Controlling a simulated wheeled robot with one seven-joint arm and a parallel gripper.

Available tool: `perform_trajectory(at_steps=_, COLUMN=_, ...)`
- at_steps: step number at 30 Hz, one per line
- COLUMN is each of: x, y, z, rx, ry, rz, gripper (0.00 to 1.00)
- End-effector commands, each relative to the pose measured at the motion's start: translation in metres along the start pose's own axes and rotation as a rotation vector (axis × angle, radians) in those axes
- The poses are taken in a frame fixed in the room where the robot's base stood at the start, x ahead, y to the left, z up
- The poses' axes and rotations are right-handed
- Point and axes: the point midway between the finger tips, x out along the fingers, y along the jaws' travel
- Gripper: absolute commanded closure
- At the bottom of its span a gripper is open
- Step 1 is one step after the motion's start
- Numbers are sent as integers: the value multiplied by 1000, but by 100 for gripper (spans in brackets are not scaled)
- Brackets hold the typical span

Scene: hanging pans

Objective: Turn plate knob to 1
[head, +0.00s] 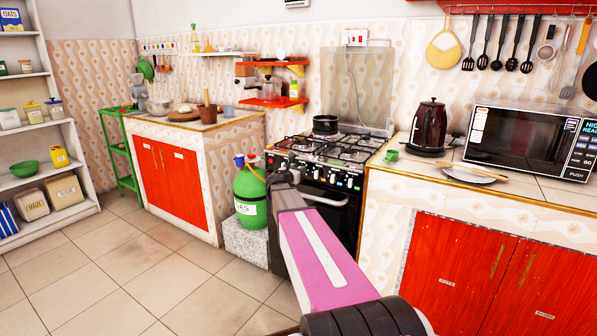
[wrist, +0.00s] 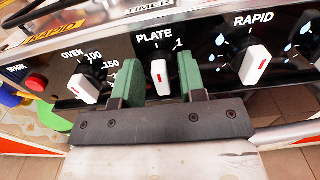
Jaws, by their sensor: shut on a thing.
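The plate knob (wrist: 160,76) is white with a red mark, under the PLATE label on the stove's black front panel. The "1" is printed to its upper right, and the red mark sits on the lower part of the knob. My gripper (wrist: 158,80) has its green fingers on either side of this knob and is shut on it. In the head view my gripper (head: 271,161) is at the left part of the stove (head: 318,190) front. The plate knob cannot be made out there.
The oven knob (wrist: 84,88) is close on the left and the rapid knob (wrist: 255,66) on the right. A red spark button (wrist: 37,82) is further left. A green gas cylinder (head: 249,194) stands beside the stove. The floor (head: 150,275) to the left is clear.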

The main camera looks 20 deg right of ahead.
Motion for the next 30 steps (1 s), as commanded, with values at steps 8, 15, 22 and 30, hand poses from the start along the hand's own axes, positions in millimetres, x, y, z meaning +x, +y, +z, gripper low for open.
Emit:
perform_trajectory(at_steps=8, x=0, y=-2, z=0, rx=145, ry=1, rz=-1, gripper=86)
perform_trajectory(at_steps=15, x=0, y=-4, z=-1, rx=349, ry=2, rz=-1, gripper=86)
perform_trajectory(at_steps=22, x=0, y=-5, z=-2, rx=533, ry=2, rz=-1, gripper=86)
perform_trajectory(at_steps=30, x=0, y=-6, z=-3, rx=687, ry=2, rz=-1, gripper=86)
